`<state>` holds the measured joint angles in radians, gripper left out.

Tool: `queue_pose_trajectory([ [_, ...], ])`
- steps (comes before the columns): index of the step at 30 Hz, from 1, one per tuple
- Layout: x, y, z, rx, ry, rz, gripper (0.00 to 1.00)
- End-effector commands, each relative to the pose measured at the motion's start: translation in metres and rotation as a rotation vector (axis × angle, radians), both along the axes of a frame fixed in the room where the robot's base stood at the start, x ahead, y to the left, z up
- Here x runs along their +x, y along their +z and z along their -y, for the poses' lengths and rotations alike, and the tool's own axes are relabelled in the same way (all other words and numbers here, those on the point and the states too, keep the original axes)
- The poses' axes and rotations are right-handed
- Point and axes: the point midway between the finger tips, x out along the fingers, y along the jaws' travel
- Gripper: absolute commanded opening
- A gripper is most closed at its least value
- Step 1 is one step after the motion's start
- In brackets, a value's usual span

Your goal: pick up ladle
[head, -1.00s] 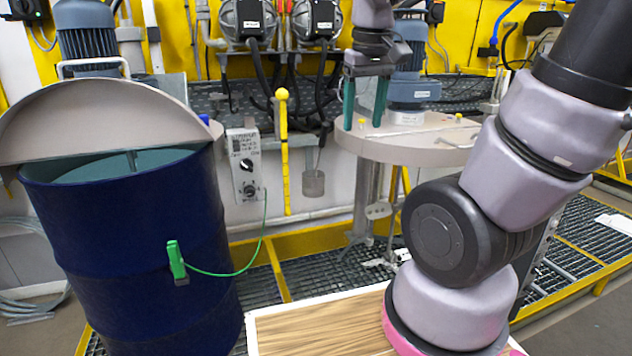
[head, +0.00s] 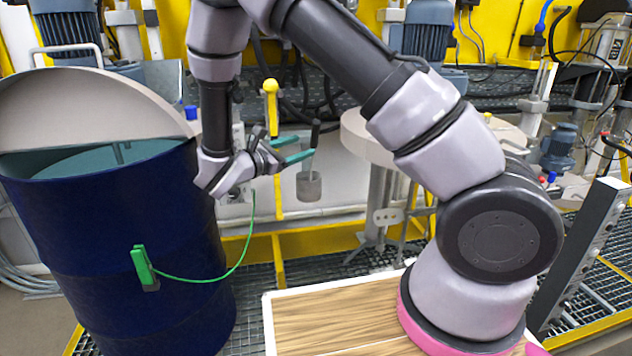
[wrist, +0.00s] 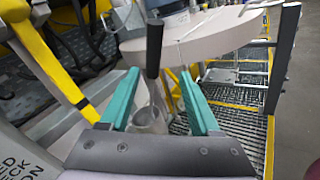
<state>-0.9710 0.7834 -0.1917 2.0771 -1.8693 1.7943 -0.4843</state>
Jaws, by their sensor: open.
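The ladle has a grey cup (head: 309,187) at the bottom and a dark upright handle (head: 315,133), and hangs in front of the wall behind the drum. My gripper (head: 306,149) has two teal fingers, points right and is level with the ladle's upper part. In the wrist view, my gripper (wrist: 158,76) is open. The ladle's black handle (wrist: 154,48) shows in line with the gap between the fingertips, with its cup (wrist: 149,121) lower down. I cannot tell whether the handle is fully inside the gap; no finger is visibly closed on it.
A blue drum (head: 120,250) with a raised grey half-lid (head: 85,105) stands at left, with a green clamp (head: 142,268) and cable. A yellow-knobbed post (head: 271,100) is close beside my gripper. A round grey lid (head: 365,135) is behind and right.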

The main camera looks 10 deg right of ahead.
Motion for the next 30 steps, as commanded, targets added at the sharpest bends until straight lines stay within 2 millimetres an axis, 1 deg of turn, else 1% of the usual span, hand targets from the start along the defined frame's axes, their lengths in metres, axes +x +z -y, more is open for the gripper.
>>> queue_pose_trajectory([
  [1, 0.002, -0.003, -0.004, -0.017, 0.017, 0.0, 0.63],
  [3, 0.006, -0.004, -0.002, -0.03, 0.027, 0.001, 0.63],
  [10, 0.028, -0.004, 0.028, -0.03, 0.027, 0.001, 0.63],
  [17, 0.04, -0.005, 0.042, -0.029, 0.029, 0.0, 0.63],
  [24, 0.064, -0.006, 0.068, -0.028, 0.026, 0.001, 0.63],
  [27, 0.069, -0.006, 0.075, -0.028, 0.027, 0.001, 0.63],
  [30, 0.071, -0.006, 0.077, -0.028, 0.029, 0.001, 0.63],
])
